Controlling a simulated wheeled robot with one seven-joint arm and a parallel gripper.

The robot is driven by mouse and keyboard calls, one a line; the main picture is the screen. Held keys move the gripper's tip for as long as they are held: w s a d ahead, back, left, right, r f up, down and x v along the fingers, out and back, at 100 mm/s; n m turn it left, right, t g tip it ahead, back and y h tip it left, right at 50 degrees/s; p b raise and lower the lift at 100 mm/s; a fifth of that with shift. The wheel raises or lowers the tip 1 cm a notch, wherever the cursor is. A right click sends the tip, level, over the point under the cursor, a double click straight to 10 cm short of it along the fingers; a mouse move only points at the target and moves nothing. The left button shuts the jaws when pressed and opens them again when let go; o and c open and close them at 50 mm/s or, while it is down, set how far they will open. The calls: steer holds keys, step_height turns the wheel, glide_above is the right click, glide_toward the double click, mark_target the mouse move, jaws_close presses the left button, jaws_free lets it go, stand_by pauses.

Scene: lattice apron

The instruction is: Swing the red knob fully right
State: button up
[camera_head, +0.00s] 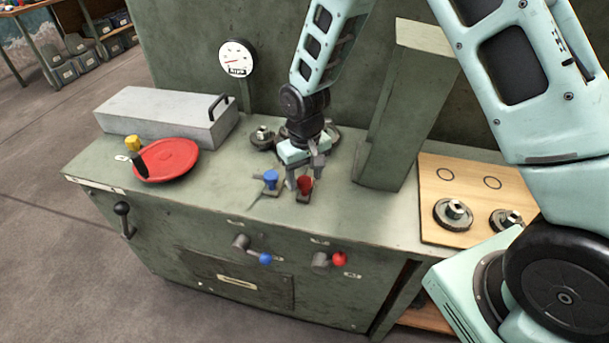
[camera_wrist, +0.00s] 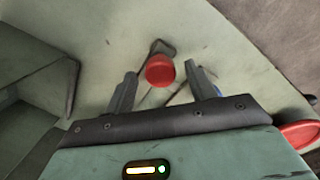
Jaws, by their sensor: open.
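A red knob (camera_head: 305,184) stands on a small base on the green bench top, with a blue knob (camera_head: 270,178) on its own base to its left. My gripper (camera_head: 305,176) is open and points down over the red knob. In the wrist view the red knob (camera_wrist: 160,70) appears between the two spread fingertips (camera_wrist: 164,76), with a gap on each side. I cannot tell how far down the fingers reach beside it. The blue knob is mostly hidden behind the right finger in the wrist view.
A red-ball lever (camera_head: 340,258) and a blue-ball lever (camera_head: 265,258) are on the bench front. A red disc (camera_head: 168,160) lies left. A tall green post (camera_head: 390,150) stands close right of my gripper. A wooden board (camera_head: 440,222) with dark round parts lies further right.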

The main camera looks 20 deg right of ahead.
steer(key=shift+f, duration=0.4)
jaws_close()
steer(key=s+d, duration=0.1)
steer(key=d, duration=0.1)
steer(key=s+d+n, duration=0.1)
steer(key=d, duration=0.1)
steer(key=s+d+n, duration=0.1)
steer(key=d, duration=0.1)
steer(key=shift+s, duration=0.2)
jaws_free()
steer(key=shift+r, duration=0.15)
step_height(320, 180, up, 17)
steer(key=shift+r, duration=0.15)
